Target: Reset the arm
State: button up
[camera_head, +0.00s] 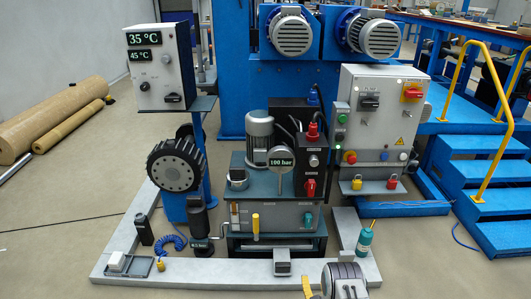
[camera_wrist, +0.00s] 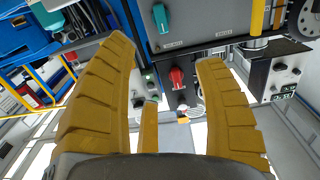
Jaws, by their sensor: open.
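My gripper (camera_wrist: 165,50) shows in the wrist view with its two yellow ribbed fingers spread wide apart. Nothing is between them. In the head view, my arm's dark and white end is at the bottom edge, right of the middle, with a bit of yellow finger beside it; the rest is cut off. In the wrist view, a grey panel with a teal knob (camera_wrist: 160,17) and a red switch (camera_wrist: 177,77) lies beyond the fingers, apart from them. The picture there looks upside down.
A hydraulic unit with a 100 bar gauge (camera_head: 281,162) stands in the middle. An electrical cabinet (camera_head: 376,120) is right of it, a temperature box (camera_head: 160,67) left. Blue steps are at right; left floor is mostly open.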

jog(key=w+r+g+p, duration=0.1)
jog(key=w+r+p, duration=0.35)
jog(key=r, duration=0.55)
jog(key=w+r+g+p, duration=0.2)
jog(key=w+r+p, duration=0.25)
jog(key=r, duration=0.65)
jog(key=s+r+g+p, duration=0.2)
jog(key=r+p, duration=0.4)
jog(key=r, duration=0.7)
jog(key=s+r+g+p, duration=0.25)
jog(key=r+p, duration=0.35)
jog(key=r, duration=0.6)
jog(key=s+r+g+p, duration=0.2)
jog(key=s+r+p, duration=0.5)
jog(key=r, duration=0.4)
jog(key=s+r+g+p, duration=0.1)
jog(key=s+r+p, duration=0.4)
jog(key=s+r, duration=0.55)
jog(key=s+r+g+p, duration=0.2)
jog(key=s+r+p, duration=0.2)
jog(key=s, duration=0.6)
jog(key=s+r+g+p, duration=0.2)
jog(key=s+r+p, duration=0.3)
jog(key=s, duration=0.5)
notch_tip(320, 180, up, 2)
jog(key=shift+a+r, duration=0.1)
jog(key=shift+a, duration=0.05)
jog(key=shift+o, duration=0.2)
jog(key=shift+s, duration=0.1)
